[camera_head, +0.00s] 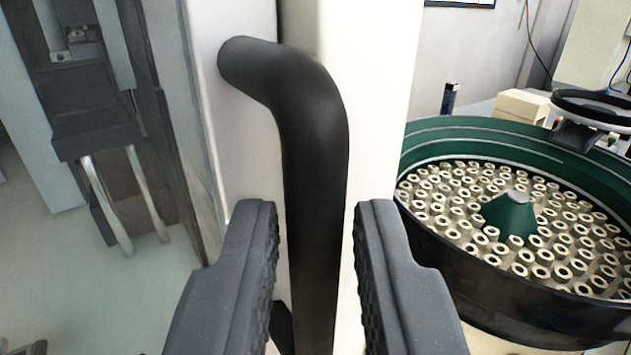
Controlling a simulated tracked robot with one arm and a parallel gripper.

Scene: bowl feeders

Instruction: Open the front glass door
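A thick black bar handle (318,150) curves out from a white upright frame (245,130) in the middle of the view and runs downward. Pale glass (165,60) shows to the left of this white frame; it looks like the door's pane. My gripper (317,225) is open, with one dark ribbed finger on each side of the handle. Small gaps show between the handle and both fingers at their tips. The lower end of the handle is out of view.
A round green bowl feeder (480,135) full of small metal rings stands close on the right. Dark machinery with metal rods (105,200) shows at left, with pale floor below.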

